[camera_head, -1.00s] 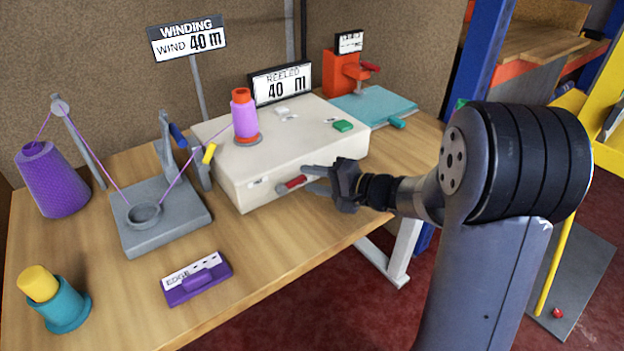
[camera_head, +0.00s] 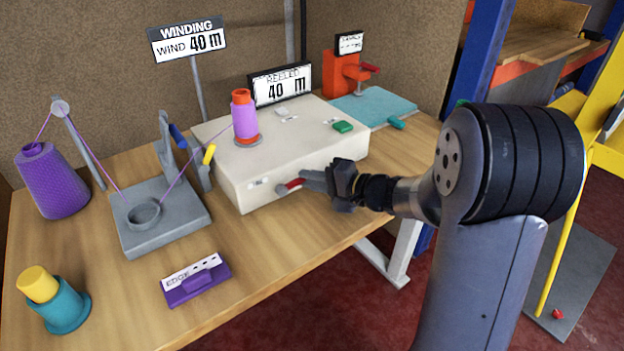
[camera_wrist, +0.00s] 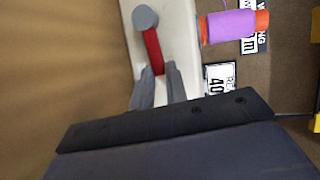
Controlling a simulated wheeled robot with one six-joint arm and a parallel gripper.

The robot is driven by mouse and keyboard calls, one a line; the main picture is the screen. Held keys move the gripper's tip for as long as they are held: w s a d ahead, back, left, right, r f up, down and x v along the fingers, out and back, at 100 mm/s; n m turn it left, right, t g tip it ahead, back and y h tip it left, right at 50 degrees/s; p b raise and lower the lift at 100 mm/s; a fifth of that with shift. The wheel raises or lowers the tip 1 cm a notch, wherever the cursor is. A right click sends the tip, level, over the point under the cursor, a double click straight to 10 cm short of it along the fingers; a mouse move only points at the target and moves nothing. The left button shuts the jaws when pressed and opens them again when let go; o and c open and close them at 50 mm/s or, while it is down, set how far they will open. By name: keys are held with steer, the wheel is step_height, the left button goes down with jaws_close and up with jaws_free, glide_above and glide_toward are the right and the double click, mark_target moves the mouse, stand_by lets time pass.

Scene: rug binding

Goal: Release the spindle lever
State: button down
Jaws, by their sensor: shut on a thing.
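The spindle lever (camera_head: 292,185) is a red handle with a grey hub on the front face of the cream winding machine (camera_head: 240,186). My gripper (camera_head: 303,180) comes in from the right, with its fingers shut on the red handle's end. In the wrist view the lever (camera_wrist: 152,50) runs from its round grey hub down between the two grey fingertips of my gripper (camera_wrist: 158,72). A purple-wound bobbin (camera_head: 245,118) with red ends stands upright on top of the machine. A display behind it reads "REELED 40 m".
A purple thread runs from a large cone (camera_head: 52,180) through a grey tension stand (camera_head: 165,222) toward the bobbin. A purple "EDGE" block (camera_head: 198,284) and a teal cup with a yellow piece (camera_head: 60,305) sit on the table's front left. The table front before the machine is clear.

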stand_by(0.4)
steer(key=n+b, duration=0.1)
steer(key=b, duration=0.1)
steer(key=r+n+h+b, duration=0.1)
steer(key=shift+s+a+b, duration=0.15)
steer(key=shift+a+b, duration=0.05)
steer(key=shift+b, duration=0.15)
steer(key=shift+s+a+r+n+h+b, duration=0.2)
steer(key=shift+r+n+h+b, duration=0.4)
steer(key=shift+b, duration=0.35)
steer(key=r+n+b, duration=0.1)
steer(key=a+n+t+h+b, duration=0.1)
steer(key=b, duration=0.1)
steer(key=shift+s+a+r+h, duration=0.15)
steer(key=shift+s+r+h, duration=0.15)
steer(key=shift+s+r, duration=0.1)
steer(key=n+h, duration=0.1)
steer(key=s+a+r+n+t, duration=0.1)
steer(key=shift+a+r+n+h, duration=0.2)
steer(key=shift+a+n+h, duration=0.1)
steer(key=shift+h, duration=0.1)
steer(key=shift+s+a+r+n+h, duration=0.2)
steer(key=shift+a+n+h, duration=0.1)
steer(key=shift+n, duration=0.1)
steer(key=shift+s+a+n+t+h+p, duration=0.25)
steer(key=shift+a+n+t+h+p, duration=0.1)
steer(key=shift+n+t+p, duration=0.25)
steer(key=shift+f, duration=0.1)
